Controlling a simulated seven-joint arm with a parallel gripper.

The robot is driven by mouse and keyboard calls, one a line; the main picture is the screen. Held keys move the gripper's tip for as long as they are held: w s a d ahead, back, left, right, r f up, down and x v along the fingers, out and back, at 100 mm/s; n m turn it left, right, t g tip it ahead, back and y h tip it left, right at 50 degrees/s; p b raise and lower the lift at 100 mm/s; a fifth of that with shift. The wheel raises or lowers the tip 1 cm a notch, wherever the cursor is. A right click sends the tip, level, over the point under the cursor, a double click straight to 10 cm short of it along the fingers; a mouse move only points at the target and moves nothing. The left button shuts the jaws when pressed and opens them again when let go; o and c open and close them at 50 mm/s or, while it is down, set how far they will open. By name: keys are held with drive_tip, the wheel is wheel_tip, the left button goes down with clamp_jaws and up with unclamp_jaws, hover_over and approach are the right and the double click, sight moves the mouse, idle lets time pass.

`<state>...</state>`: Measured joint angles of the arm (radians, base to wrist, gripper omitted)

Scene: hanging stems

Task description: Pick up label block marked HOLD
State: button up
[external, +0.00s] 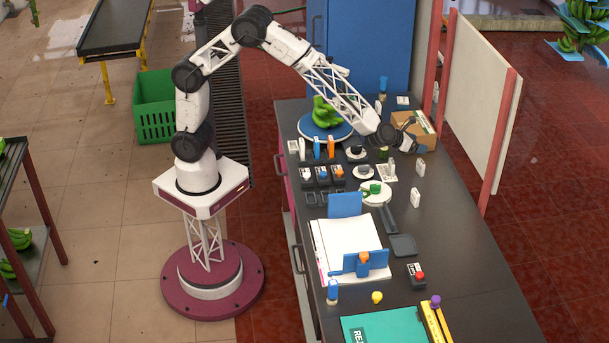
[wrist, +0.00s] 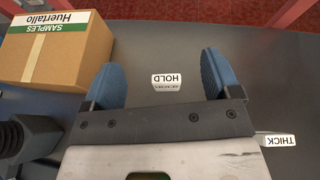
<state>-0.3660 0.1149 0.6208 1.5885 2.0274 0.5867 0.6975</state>
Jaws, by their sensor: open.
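The label block marked HOLD (wrist: 167,81) is small and white, and stands on the dark counter in the wrist view. Its lettering appears upside down there. It lies between and below the two blue fingers of my gripper (wrist: 160,65), which are spread apart with nothing between the pads. In the external view my gripper (external: 413,145) is over the counter beside the cardboard box. A small white block (external: 419,166) just by it appears to be the HOLD block, though its text is too small to read there. Contact between fingers and block does not show.
A cardboard box (wrist: 60,60) labelled SAMPLES Huertallo stands close to the left finger. A white block marked THICK (wrist: 277,140) is at the right. In the external view a plate of green bananas (external: 325,125) and several small items crowd the counter left of my gripper.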

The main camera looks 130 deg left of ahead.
sight(419, 162)
drive_tip(key=shift+w+a+f+m+t, duration=0.15)
drive_tip(key=shift+w+a+f+m, duration=0.25)
drive_tip(key=shift+f, duration=0.15)
drive_tip(key=shift+w+a+f+m+t, duration=0.15)
drive_tip(key=shift+w+a+f+m, duration=0.2)
drive_tip(key=shift+f, duration=0.2)
drive_tip(key=shift+f, duration=1.15)
drive_tip(key=shift+f, duration=0.1)
wheel_tip(419, 162, down, 4)
drive_tip(key=shift+f, duration=0.15)
drive_tip(key=shift+x, duration=1.6)
drive_tip(key=shift+f, duration=0.1)
